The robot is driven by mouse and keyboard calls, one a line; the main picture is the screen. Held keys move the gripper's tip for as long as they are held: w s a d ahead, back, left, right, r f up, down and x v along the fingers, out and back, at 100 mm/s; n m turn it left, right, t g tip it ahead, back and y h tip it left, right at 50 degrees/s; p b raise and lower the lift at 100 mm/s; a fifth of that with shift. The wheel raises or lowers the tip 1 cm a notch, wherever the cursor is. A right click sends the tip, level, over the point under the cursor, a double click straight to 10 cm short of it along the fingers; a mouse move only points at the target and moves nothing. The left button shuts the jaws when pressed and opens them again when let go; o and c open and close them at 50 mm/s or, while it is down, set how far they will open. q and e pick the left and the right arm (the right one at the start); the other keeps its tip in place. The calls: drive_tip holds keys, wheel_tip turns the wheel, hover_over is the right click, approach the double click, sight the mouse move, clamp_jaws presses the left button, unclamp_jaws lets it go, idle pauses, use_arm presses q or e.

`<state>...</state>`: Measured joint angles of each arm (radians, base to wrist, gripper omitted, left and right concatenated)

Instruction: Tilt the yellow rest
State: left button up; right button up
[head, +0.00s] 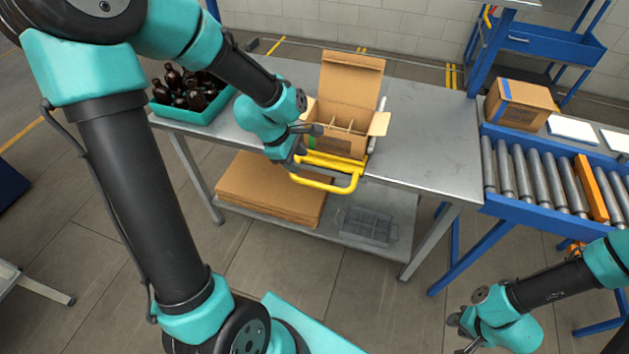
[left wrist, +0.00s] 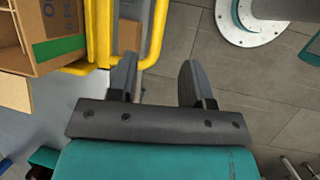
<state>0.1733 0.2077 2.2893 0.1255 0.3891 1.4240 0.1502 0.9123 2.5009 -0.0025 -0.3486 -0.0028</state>
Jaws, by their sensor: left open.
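The yellow rest (head: 335,162) is a tubular frame with a looped handle, set at the front edge of the grey table under an open carton (head: 345,115). Its handle also shows in the left wrist view (left wrist: 158,35). My left gripper (head: 297,167) is at the left side of the handle. In the left wrist view my left gripper (left wrist: 160,65) is open, with a corner of the handle close to one finger. I cannot tell whether they touch. Nothing is held between the fingers. My right gripper (head: 463,338) is low at the right, away from the table; its jaws are unclear.
A teal tray (head: 200,116) of amber bottles stands at the table's left. Flat cardboard (head: 270,188) and a grey divided tray (head: 367,226) lie on the lower shelf. A blue roller conveyor (head: 545,170) with a closed box (head: 520,103) is at right. The table's right part is clear.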

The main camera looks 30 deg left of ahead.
sight(316, 183)
use_arm(q)
drive_tip(key=x, duration=1.1)
drive_tip(key=shift+w+d+f, duration=0.1)
drive_tip(key=shift+f, duration=0.1)
clamp_jaws()
